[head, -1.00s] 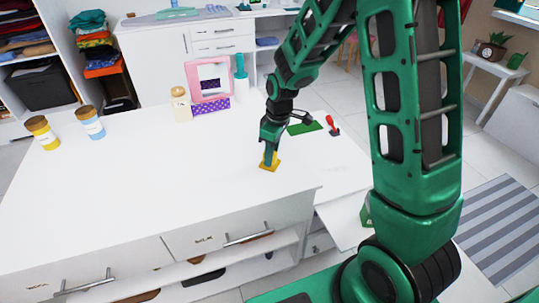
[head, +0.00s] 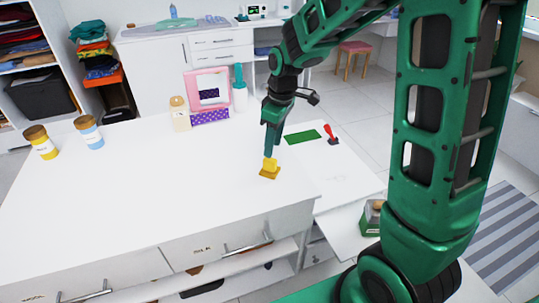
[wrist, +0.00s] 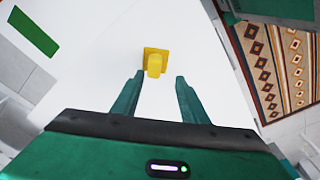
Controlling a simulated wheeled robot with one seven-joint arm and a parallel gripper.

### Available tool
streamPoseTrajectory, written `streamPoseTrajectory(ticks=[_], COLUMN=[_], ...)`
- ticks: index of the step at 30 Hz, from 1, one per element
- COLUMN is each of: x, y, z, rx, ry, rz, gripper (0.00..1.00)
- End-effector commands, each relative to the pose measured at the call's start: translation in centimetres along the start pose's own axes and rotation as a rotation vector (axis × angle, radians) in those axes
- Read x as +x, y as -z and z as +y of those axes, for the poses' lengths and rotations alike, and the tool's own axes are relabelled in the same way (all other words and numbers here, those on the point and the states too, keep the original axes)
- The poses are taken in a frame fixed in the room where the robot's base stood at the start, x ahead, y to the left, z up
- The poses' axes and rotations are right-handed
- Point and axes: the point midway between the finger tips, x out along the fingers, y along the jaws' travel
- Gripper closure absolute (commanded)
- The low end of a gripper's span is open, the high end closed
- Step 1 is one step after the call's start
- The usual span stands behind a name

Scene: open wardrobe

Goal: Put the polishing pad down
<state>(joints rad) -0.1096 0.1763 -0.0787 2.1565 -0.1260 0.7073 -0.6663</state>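The yellow polishing pad (head: 269,172), a flat square base with a raised knob, rests on the white cabinet top near its right front edge. It also shows in the wrist view (wrist: 156,54), just beyond my fingertips. My gripper (head: 271,145) is above the pad, pointing down. In the wrist view my gripper (wrist: 156,82) has its two green fingers spread wide with nothing between them. The pad's knob lies in line with the gap, apart from both fingers.
Two lidded jars, one yellow (head: 41,142) and one blue (head: 89,132), stand at the left. A pink-framed mirror (head: 208,97) and a cream bottle (head: 180,114) stand at the back. A green mat (head: 303,137) and a red-handled tool (head: 331,134) lie right of my gripper. The cabinet top's middle is clear.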

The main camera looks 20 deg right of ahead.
Motion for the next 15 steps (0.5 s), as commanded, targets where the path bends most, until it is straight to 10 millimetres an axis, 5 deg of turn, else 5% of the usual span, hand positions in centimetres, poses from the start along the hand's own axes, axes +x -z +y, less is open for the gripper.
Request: streamPoseTrajectory(ticks=[6, 15], x=[-2.3, -3.0], y=[0.1, -0.5], z=[0.0, 0.1], rx=[0.000, 0.021], ry=[-0.001, -0.004], rz=[0.002, -0.002], gripper=[0.60, 0.60])
